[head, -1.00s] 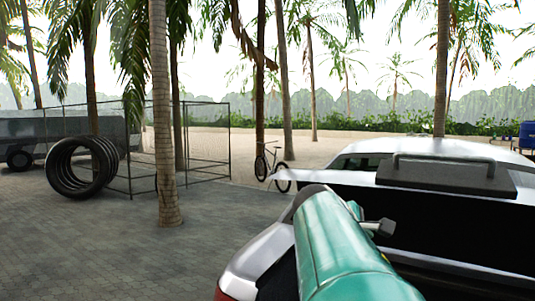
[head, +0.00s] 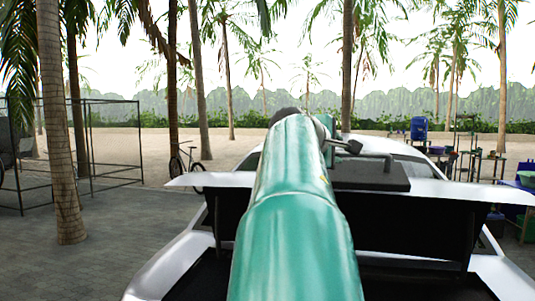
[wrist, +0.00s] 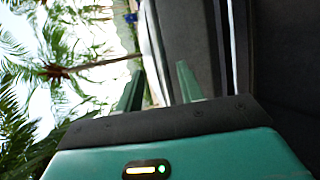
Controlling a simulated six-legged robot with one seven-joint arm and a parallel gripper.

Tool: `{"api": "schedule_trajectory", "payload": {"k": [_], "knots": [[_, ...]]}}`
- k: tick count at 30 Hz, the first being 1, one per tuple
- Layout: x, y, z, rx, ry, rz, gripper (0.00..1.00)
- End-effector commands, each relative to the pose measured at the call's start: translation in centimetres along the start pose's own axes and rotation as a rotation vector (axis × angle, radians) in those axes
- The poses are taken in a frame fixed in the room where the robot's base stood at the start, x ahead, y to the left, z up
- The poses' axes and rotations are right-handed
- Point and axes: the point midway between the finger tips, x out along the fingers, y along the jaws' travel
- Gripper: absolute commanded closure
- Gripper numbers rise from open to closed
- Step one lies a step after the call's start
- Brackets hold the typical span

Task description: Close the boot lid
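The boot lid (head: 430,188) of a white car is raised in the head view. Its white edge runs across the picture, with a black underside (head: 410,222) below. A dark grey plate with a bar handle (head: 368,174) sits above the edge. My green arm reaches forward over the lid's middle and hides part of it. In the wrist view my gripper (wrist: 160,68) is open, its two green fingers apart. A dark panel (wrist: 190,35) fills the area behind and right of the right finger. Whether a finger touches it I cannot tell.
The open boot (head: 200,278) is dark below the lid. A wire cage (head: 115,150), a palm trunk (head: 58,150) and a bicycle (head: 187,165) stand left. Blue barrels and tables (head: 418,128) stand right. Paving (head: 100,235) at left is clear.

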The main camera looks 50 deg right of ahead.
Motion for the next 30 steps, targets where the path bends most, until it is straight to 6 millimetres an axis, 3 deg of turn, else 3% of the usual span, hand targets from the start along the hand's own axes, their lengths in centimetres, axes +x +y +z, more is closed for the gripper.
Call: {"api": "schedule_trajectory", "payload": {"k": [9,15,21,29,30], "knots": [[6.3,0.0,0.0,0.0,0.001,-0.002,0.62],[9.4,0.1,-0.1,0.001,0.002,0.0,0.62],[10.7,0.2,-0.2,0.0,0.002,0.002,0.62],[10.8,0.2,-0.2,0.0,0.001,0.003,0.62],[10.8,0.2,-0.2,0.0,0.001,0.002,0.7]]}}
